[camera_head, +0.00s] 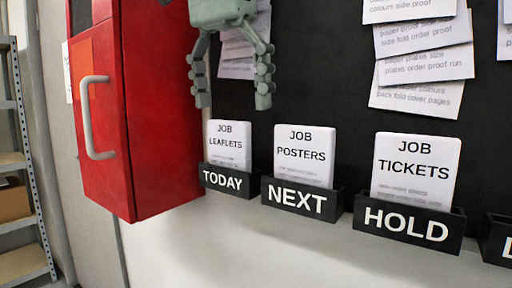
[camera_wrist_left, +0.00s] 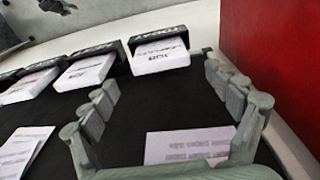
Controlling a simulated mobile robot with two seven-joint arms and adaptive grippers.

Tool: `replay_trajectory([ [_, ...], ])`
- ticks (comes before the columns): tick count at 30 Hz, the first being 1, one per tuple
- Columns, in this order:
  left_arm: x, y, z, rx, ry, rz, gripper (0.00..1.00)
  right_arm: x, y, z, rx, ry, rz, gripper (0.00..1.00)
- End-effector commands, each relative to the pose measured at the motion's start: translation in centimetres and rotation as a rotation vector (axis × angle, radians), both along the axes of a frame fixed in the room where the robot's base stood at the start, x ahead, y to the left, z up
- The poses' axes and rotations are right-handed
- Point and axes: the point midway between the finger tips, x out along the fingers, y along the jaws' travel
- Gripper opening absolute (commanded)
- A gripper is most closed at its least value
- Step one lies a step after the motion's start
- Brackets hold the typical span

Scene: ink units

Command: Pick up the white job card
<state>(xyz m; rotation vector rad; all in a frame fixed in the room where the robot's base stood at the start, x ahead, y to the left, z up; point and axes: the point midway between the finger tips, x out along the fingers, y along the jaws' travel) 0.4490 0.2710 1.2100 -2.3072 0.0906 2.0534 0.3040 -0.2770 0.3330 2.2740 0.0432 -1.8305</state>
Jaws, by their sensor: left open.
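Several white job cards stand in black wall pockets. The LEAFLETS card (camera_head: 229,143) is in the TODAY pocket (camera_head: 226,181), the POSTERS card (camera_head: 304,154) in the NEXT pocket (camera_head: 297,199), and the TICKETS card (camera_head: 415,169) in the HOLD pocket (camera_head: 406,224). My left gripper (camera_head: 233,99) is open and empty, fingers pointing down, just above the LEAFLETS card. In the left wrist view the LEAFLETS card (camera_wrist_left: 160,58) shows ahead, between and beyond the open fingertips (camera_wrist_left: 160,80). The lower part of each card is hidden in its pocket. My right gripper is not in view.
A red cabinet (camera_head: 150,110) with a grey handle juts out close left of the TODAY pocket. Printed sheets (camera_head: 418,95) hang on the black board (camera_head: 335,80). Another pocket (camera_head: 497,240) is cut off at the right edge. A shelf rack (camera_head: 22,170) stands far left.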

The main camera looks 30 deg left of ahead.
Motion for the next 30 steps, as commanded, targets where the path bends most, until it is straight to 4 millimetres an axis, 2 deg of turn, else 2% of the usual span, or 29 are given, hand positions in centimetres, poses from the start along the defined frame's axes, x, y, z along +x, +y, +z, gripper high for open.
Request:
replay_trajectory([
  [9,0.2,0.0,-2.9,-0.001,0.001,-0.002,0.89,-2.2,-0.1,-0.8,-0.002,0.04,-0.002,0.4],
  [19,0.2,0.2,-7.4,-0.001,0.002,-0.002,0.89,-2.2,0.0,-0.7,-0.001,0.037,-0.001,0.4],
  [28,0.3,0.2,-7.8,-0.001,-0.001,0.0,0.89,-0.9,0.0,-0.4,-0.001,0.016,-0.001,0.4],
  [30,0.3,0.2,-7.8,-0.001,-0.001,0.0,0.8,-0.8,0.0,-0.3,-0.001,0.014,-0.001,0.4],
])
